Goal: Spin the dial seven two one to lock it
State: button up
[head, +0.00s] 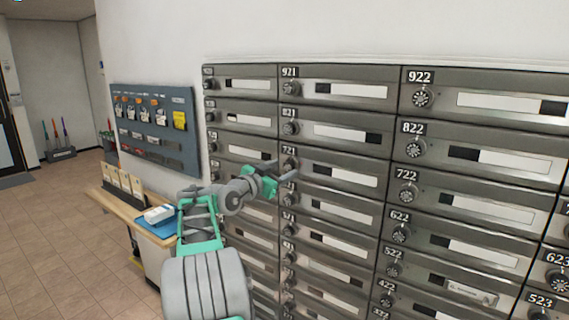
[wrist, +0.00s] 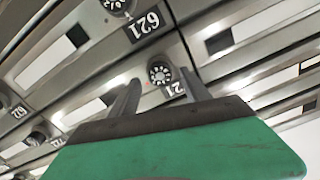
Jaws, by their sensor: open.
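The dial of box 721 (head: 290,163) is a small round dark knob with a light notched centre, just below its 721 plate (head: 289,150) on a grey metal door. My gripper (head: 281,170) is at this door with its fingers apart. In the wrist view, which is turned over, the dial (wrist: 160,73) shows between the two open fingers (wrist: 160,82). I cannot tell whether either finger touches it.
Dials 821 (head: 290,128) and 621 (wrist: 117,4) sit close above and below on neighbouring doors. The mailbox wall continues right to 722 (head: 407,192). A wooden counter (head: 128,212) and a key board (head: 155,130) stand left.

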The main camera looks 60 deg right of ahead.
jog(key=shift+d, duration=0.8)
jog(key=shift+c, duration=0.4)
